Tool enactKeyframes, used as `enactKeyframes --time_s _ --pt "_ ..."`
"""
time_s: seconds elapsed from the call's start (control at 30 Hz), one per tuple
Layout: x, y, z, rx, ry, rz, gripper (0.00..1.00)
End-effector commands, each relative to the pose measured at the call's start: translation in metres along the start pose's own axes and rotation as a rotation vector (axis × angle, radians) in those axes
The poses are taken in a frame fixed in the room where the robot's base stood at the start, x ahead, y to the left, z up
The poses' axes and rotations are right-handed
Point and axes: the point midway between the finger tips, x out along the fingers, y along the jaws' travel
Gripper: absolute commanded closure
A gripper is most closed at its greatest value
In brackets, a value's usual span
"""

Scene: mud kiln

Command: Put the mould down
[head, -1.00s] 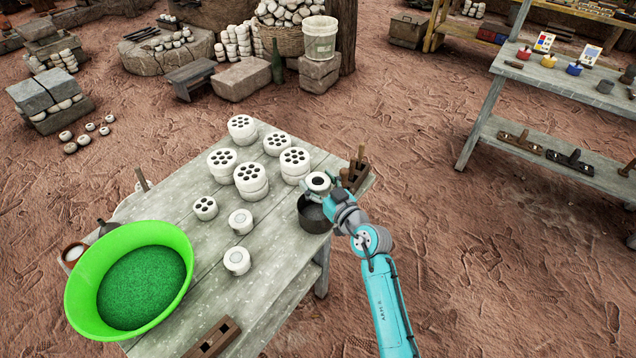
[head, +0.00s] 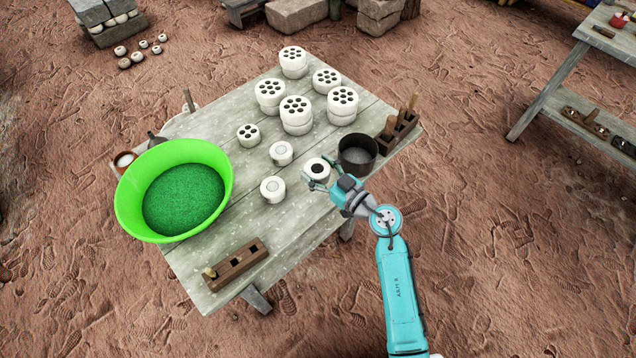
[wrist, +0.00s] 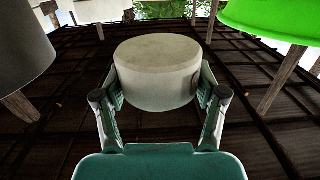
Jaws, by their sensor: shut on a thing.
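My gripper (head: 317,178) is shut on a round whitish mould (head: 316,163) with a dark opening in its top. The mould is held near the table's front right edge, just left of the dark pot. In the wrist view the mould (wrist: 158,72) sits between both fingers, one on each side, and looks apart from other things. Whether its underside touches the table (head: 226,224) is hard to tell. Two similar white moulds with pale round tops stand to its left, one nearer (head: 273,190) and one farther back (head: 281,153).
A dark pot (head: 358,160) and a wooden tool holder (head: 397,133) stand at the right edge. Several white holed blocks (head: 296,120) stand at the back. A green basin (head: 130,211) is at left and a brown wooden block (head: 237,266) in front. Bare boards lie at front centre.

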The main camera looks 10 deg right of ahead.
Motion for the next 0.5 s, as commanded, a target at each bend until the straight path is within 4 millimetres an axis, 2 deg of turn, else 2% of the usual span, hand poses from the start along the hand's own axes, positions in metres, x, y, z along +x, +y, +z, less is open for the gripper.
enactKeyframes --time_s 0.1,0.27,0.5 --pt "0.001 0.001 0.016 0.001 -0.001 0.002 0.74" --pt "0.002 0.001 0.028 0.001 -0.001 0.001 0.74" --pt "0.003 0.001 0.059 0.001 -0.001 0.002 0.74"
